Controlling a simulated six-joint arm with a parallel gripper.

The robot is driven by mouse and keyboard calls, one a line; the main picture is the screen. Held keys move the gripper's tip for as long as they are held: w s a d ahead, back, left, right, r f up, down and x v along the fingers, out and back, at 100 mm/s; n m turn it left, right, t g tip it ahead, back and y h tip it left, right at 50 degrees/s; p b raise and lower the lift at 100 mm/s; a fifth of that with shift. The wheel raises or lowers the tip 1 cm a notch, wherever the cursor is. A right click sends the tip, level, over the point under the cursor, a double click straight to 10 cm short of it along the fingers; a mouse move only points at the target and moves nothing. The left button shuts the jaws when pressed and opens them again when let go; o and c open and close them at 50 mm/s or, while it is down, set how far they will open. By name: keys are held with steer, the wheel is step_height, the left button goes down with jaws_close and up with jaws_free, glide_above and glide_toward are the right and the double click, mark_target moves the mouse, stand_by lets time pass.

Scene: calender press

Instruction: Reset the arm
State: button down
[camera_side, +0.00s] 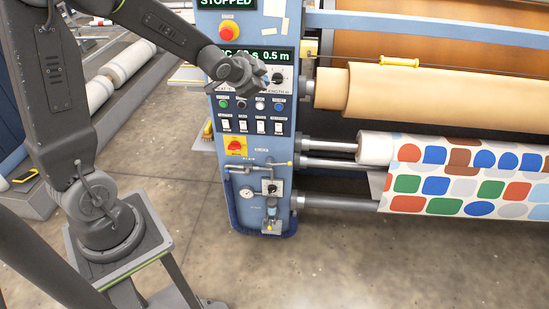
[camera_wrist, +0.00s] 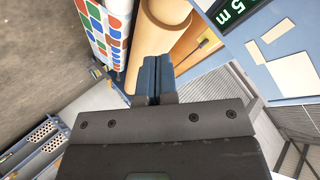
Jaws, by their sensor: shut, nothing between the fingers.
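My arm reaches over from the left in the side view. My gripper (camera_side: 262,88) is in front of the blue control panel (camera_side: 240,175), near the display and the black rotary knob (camera_side: 277,79). In the wrist view my gripper (camera_wrist: 156,62) shows its two blue-grey fingers pressed together with nothing between them. Whether the fingers touch the panel cannot be told from the side view.
A red emergency button (camera_side: 229,29) sits below a display reading STOPPED. A red-yellow switch (camera_side: 236,146) is lower on the panel. An orange roll (camera_side: 390,92) and a patterned fabric roll (camera_side: 460,178) are at right.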

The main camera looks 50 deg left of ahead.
steer(key=s+d+r+n+g+h, duration=0.1)
steer(key=s+d, duration=0.3)
steer(key=s, duration=0.4)
steer(key=s+d+r+n+g+h, duration=0.1)
steer(key=s+d+r+n+g, duration=0.1)
steer(key=s+d, duration=0.3)
steer(key=s+d+r+n+g, duration=0.2)
steer(key=s+d, duration=0.3)
steer(key=s, duration=0.6)
steer(key=shift+s+d+r+h, duration=0.15)
steer(key=shift+s+r+h, duration=0.25)
steer(key=shift+r, duration=0.35)
steer(key=shift+w, duration=0.1)
stand_by(0.8)
